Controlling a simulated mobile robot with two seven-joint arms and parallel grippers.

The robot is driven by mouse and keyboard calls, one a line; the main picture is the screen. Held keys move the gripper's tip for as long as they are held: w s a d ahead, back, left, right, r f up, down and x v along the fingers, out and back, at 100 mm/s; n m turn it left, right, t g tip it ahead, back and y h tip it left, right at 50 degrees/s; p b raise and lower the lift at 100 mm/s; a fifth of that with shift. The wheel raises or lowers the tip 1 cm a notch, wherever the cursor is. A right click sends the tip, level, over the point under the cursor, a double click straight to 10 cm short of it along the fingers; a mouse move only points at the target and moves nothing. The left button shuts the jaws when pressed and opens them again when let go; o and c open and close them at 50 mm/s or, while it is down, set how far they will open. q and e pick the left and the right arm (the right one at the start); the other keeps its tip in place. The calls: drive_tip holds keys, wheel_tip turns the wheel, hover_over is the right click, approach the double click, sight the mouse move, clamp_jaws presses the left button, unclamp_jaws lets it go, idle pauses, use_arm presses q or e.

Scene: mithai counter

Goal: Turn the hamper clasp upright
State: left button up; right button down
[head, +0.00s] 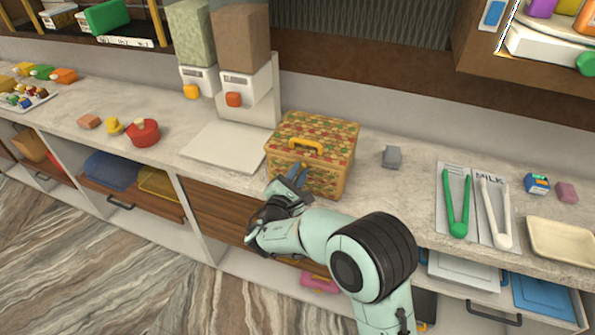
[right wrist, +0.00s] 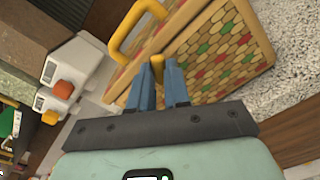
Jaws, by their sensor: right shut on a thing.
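The hamper (head: 330,140) is a woven box with a red, green and tan pattern and a yellow carry handle (head: 306,146). It stands on the counter in the middle of the head view and fills the upper part of the right wrist view (right wrist: 215,50). Its yellow clasp (right wrist: 157,66) shows between my blue fingertips in the right wrist view. My right gripper (head: 291,174) is at the hamper's front face, shut on the clasp, also seen in the right wrist view (right wrist: 160,80). The fingers partly cover the clasp, so its exact angle is unclear. My left gripper is out of view.
A pale board (head: 222,148) and two dispensers (head: 246,88) stand left of the hamper. A small grey block (head: 392,157) is to its right, then green tongs (head: 457,210) and white tongs (head: 495,215). A red pot (head: 144,133) is farther left. Open shelves lie below the counter.

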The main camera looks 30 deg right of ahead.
drive_tip(key=n+p, duration=0.2)
drive_tip(key=n, duration=0.2)
drive_tip(key=shift+r+n, duration=0.15)
drive_tip(key=shift+n, duration=0.15)
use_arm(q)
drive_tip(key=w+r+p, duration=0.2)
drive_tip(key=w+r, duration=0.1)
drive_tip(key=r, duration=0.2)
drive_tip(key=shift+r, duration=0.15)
use_arm(e)
drive_tip(key=shift+n, duration=1.5)
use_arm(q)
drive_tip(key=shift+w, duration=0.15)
use_arm(e)
drive_tip(key=c, duration=1.1)
unclamp_jaws()
drive_tip(key=shift+f, duration=0.2)
